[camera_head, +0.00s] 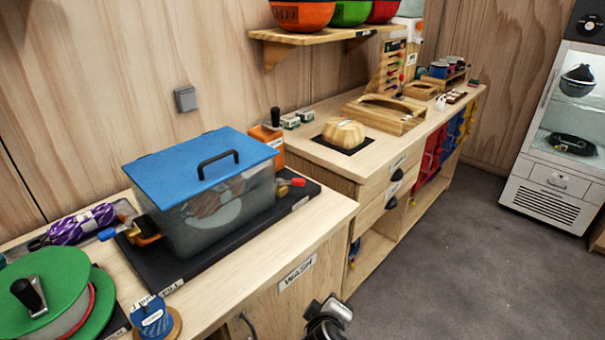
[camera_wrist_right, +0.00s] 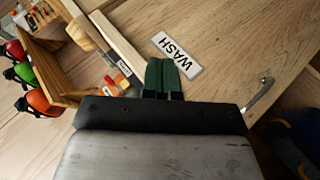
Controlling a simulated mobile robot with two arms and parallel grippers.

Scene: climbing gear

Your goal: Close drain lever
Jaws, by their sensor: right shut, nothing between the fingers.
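A clear wash tub (camera_head: 215,215) with a blue lid (camera_head: 180,160) and black handle stands on a black tray on the wooden counter. On its right side is a brass valve (camera_head: 282,188) with a red lever (camera_head: 298,182), which I take as the drain lever. Its exact angle is too small to tell. On the tub's left side is another valve with a blue lever (camera_head: 107,234), by a FILL label. My right gripper (camera_wrist_right: 162,78) has green fingers, shut and empty, in front of the WASH label (camera_wrist_right: 176,55). In the head view, my right arm's end (camera_head: 328,318) is low, apart from the lever.
A green reel (camera_head: 55,290), blue spool (camera_head: 152,318) and purple rope bundle (camera_head: 82,224) lie left of the tub. An orange block (camera_head: 268,142) stands behind it. A second counter at right holds a wooden tray (camera_head: 385,112). The floor (camera_head: 450,260) is clear.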

